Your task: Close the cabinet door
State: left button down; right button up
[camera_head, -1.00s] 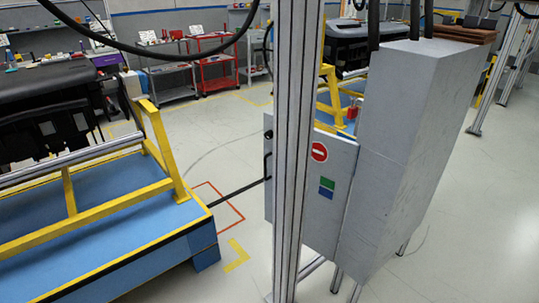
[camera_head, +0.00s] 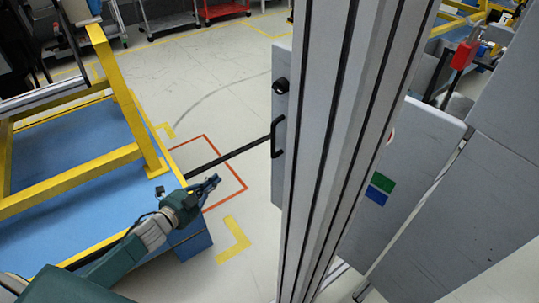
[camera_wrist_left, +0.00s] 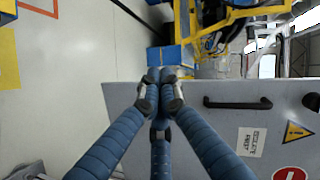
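The grey cabinet door (camera_head: 283,80) stands open, swung out from the grey cabinet body (camera_head: 460,215). A metal post hides much of it in the head view. Its black handle (camera_head: 278,137) shows left of the post. My left gripper (camera_head: 211,184) is left of the door, apart from the handle in the head view. In the left wrist view its blue fingers (camera_wrist_left: 160,76) meet at the tips, with nothing seen between them. The door (camera_wrist_left: 285,130) and handle (camera_wrist_left: 237,103) lie beyond and right of the fingers there; contact cannot be told. My right gripper is not in view.
The upright metal post (camera_head: 335,150) stands between the camera and the door. A blue platform with a yellow frame (camera_head: 125,90) is at left, close to my left arm. A black bar (camera_head: 230,155) crosses the floor toward the door. Open floor (camera_head: 225,85) lies behind.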

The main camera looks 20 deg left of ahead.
pick_arm(q)
jog(key=d+r+m+t+h+b, duration=0.1)
jog(key=d+r+m+h+b, duration=0.3)
jog(key=d+r+m+h, duration=0.45)
jog(key=w+d+r+y, duration=0.1)
jog(key=w+d, duration=0.2)
jog(key=w, duration=0.3)
jog(key=w+d+r+n+y+b, duration=0.1)
jog(key=w+d+r+y, duration=0.1)
jog(key=w, duration=0.5)
jog(key=shift+d+r, duration=0.25)
jog(key=shift+d, duration=0.45)
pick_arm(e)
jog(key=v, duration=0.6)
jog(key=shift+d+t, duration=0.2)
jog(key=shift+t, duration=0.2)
pick_arm(q)
jog(key=shift+b, duration=0.3)
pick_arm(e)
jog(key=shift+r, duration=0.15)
